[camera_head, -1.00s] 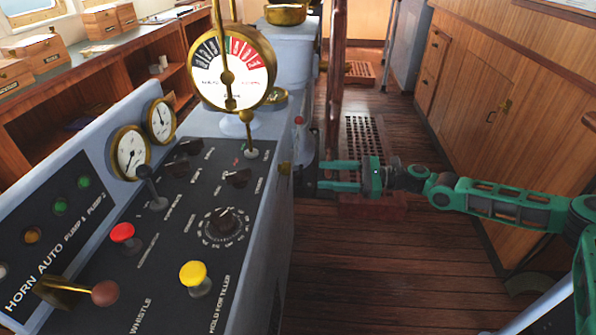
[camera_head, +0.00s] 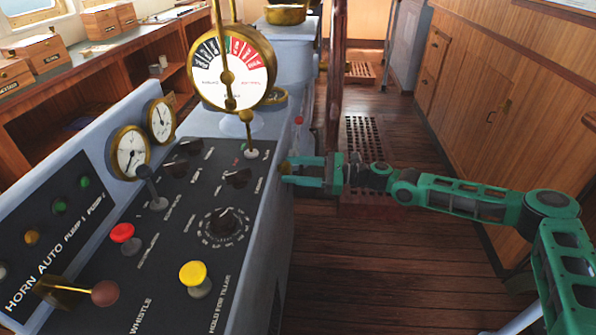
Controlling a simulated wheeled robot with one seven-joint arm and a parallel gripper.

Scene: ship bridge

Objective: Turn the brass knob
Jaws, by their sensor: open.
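The brass knob (camera_head: 284,167) is small and sits on the right side face of the grey-blue console (camera_head: 262,215), just below its top edge. My green gripper (camera_head: 292,171) reaches in from the right, level with the knob. Its two fingers are apart, one above and one below, with their tips at the console's side by the knob. The knob appears to lie between the tips or just at them. I cannot tell whether either finger touches it.
The console top carries a gauge (camera_head: 233,70), a red button (camera_head: 122,233), a yellow knob (camera_head: 194,273) and several levers. A wooden post (camera_head: 335,75) stands behind my gripper. Wooden cabinets (camera_head: 520,110) line the right.

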